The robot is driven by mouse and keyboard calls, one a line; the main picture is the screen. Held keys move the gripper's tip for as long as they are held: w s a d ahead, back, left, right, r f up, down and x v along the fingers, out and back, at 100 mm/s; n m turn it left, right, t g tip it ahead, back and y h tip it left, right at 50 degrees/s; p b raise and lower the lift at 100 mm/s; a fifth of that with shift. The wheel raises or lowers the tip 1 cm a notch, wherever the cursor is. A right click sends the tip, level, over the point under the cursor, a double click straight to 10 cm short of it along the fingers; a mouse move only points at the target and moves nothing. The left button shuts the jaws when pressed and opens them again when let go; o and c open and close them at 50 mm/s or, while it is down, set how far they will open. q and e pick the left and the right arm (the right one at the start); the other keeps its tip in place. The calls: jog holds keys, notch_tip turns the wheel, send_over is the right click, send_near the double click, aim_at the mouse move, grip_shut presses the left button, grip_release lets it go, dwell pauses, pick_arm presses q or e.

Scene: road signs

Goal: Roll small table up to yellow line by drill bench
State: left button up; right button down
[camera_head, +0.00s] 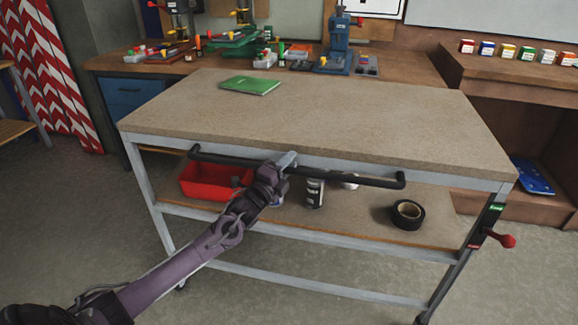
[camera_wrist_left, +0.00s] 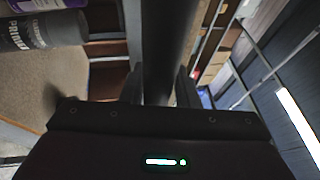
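The small rolling table (camera_head: 330,115) stands in front of me, with a speckled top, grey metal frame and a lower shelf. A black push handle (camera_head: 350,180) runs along its near side. My left gripper (camera_head: 286,162) is at the handle, left of its middle. In the left wrist view the handle bar (camera_wrist_left: 168,45) passes between the fingers (camera_wrist_left: 160,88), which lie close on both sides of it. The drill bench (camera_head: 150,63) with a blue drill press (camera_head: 338,45) stands behind the table. No yellow line shows. My right gripper is out of view.
A green book (camera_head: 250,85) lies on the tabletop. The shelf holds a red bin (camera_head: 205,180), a spray can (camera_head: 314,193) and black tape (camera_head: 408,214). A red-knobbed lever (camera_head: 503,240) sticks out at the right leg. A wooden bench (camera_head: 500,75) stands at the back right.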

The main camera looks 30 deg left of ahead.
pick_arm(q)
jog(key=shift+o, duration=0.8)
jog(key=shift+d+f, duration=0.1)
jog(key=shift+f, duration=0.05)
jog(key=shift+s+f, duration=0.15)
jog(key=shift+s+f, duration=0.25)
jog(key=shift+s, duration=0.2)
jog(key=r+v, duration=0.1)
jog(key=v, duration=0.5)
jog(key=shift+s, duration=0.35)
jog(key=shift+f, duration=0.15)
